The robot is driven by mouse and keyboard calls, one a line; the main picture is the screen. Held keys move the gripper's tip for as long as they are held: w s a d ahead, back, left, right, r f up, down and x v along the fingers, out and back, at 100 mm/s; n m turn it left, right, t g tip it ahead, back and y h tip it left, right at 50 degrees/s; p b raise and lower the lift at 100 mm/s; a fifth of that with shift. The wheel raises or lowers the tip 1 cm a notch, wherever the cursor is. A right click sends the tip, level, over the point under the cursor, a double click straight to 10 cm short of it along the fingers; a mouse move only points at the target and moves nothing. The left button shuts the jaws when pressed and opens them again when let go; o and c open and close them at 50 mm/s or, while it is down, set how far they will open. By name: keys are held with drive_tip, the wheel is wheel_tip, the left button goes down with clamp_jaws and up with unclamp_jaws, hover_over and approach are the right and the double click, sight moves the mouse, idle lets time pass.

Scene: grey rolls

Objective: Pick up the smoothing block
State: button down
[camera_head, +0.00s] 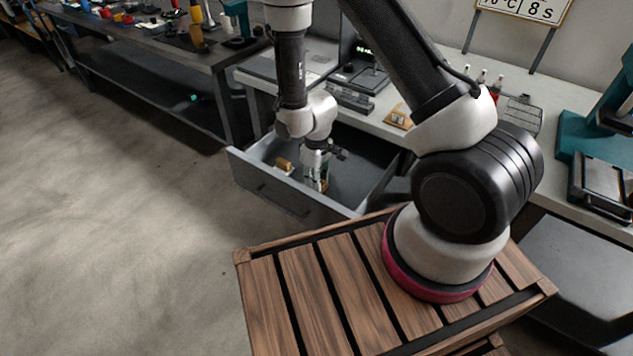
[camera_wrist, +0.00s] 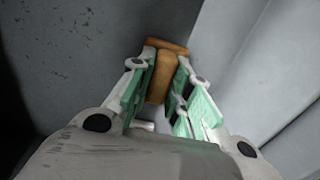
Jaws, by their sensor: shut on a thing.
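The smoothing block, as I take it, is an orange-brown piece (camera_wrist: 160,78) with a wider end, seen in the wrist view between my green-padded fingers. My gripper (camera_wrist: 155,100) is shut on it. In the head view my gripper (camera_head: 317,184) points down inside an open grey drawer (camera_head: 290,197), near its front wall. A bit of brown shows beside the fingertips there, but the fingers hide most of the block. I cannot tell whether the block touches the drawer floor.
Another small tan piece (camera_head: 284,164) lies in the drawer to the left of my gripper. The drawer walls stand close around my gripper. A worktop (camera_head: 392,128) with boxes and small bottles is above the drawer. Open floor (camera_head: 130,230) lies to the left.

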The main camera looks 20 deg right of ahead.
wheel_tip(320, 180, up, 18)
idle(0.4)
